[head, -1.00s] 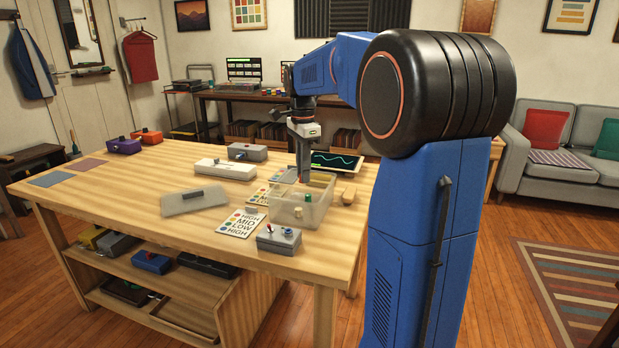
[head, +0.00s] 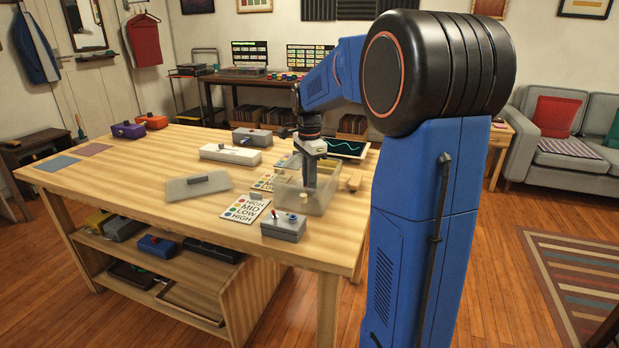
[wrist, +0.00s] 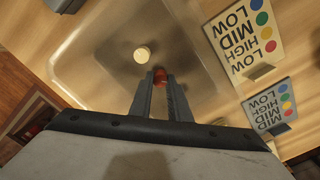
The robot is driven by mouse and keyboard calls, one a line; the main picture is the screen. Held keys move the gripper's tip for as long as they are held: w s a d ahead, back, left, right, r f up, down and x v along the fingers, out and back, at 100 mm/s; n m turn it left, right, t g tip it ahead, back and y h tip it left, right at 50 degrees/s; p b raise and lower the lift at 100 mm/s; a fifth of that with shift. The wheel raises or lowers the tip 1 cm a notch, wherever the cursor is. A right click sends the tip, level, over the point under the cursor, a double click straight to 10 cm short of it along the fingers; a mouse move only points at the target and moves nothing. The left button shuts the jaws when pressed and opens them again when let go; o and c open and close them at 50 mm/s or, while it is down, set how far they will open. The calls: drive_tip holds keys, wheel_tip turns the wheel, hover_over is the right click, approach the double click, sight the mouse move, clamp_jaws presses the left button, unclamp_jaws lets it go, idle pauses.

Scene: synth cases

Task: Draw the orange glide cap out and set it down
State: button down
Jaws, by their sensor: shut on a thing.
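The orange glide cap (wrist: 160,77) shows as a small red-orange piece between my fingertips in the wrist view. My gripper (wrist: 159,84) is shut on it. In the head view my gripper (head: 309,186) points down into a translucent bin (head: 322,203), with its fingertips inside the walls. The cap itself is hidden there by the fingers and the bin. The bin's pale floor (wrist: 95,62) fills much of the wrist view. I cannot tell whether the cap touches that floor.
A small cream round piece (wrist: 142,54) lies in the bin near my fingertips. A grey lid (head: 190,191), a label card (head: 246,208) and a grey switch box (head: 283,228) lie around the bin. A tablet (head: 346,148) stands behind it.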

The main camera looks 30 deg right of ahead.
drive_tip(key=shift+f, duration=0.1)
drive_tip(key=c, duration=1.6)
unclamp_jaws()
wheel_tip(320, 180, up, 17)
drive_tip(key=shift+r, duration=0.2)
